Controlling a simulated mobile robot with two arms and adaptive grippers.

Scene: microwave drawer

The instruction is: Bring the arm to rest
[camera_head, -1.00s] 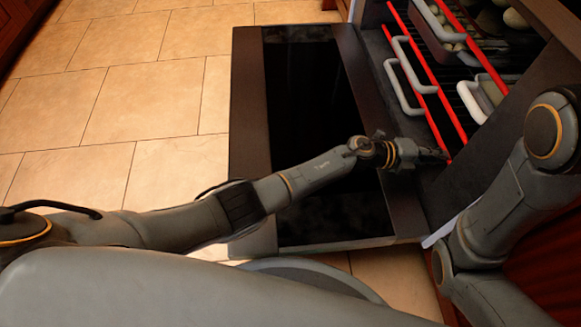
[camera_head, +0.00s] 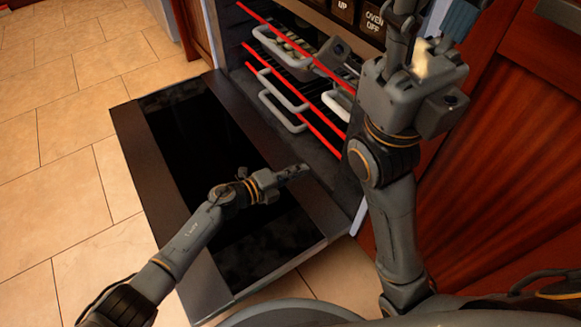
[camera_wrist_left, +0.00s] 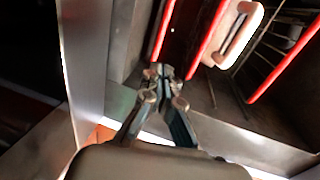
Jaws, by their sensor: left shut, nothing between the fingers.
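My left gripper (camera_head: 294,172) is shut and empty. It hovers over the lowered oven door (camera_head: 297,203), short of the oven opening. In the left wrist view its fingertips (camera_wrist_left: 160,74) meet, with the oven interior beyond them. My right gripper (camera_head: 430,14) is raised at the upper right in front of the oven's control panel. Its fingers stand apart, and the tips are partly cut off by the picture's top edge.
The oven has racks with red front bars (camera_head: 300,110). Dishes with pale handles (camera_head: 282,112) sit on them; one handle shows in the left wrist view (camera_wrist_left: 238,35). Wooden cabinets (camera_head: 500,160) stand at right. The tiled floor (camera_head: 60,190) at left is clear.

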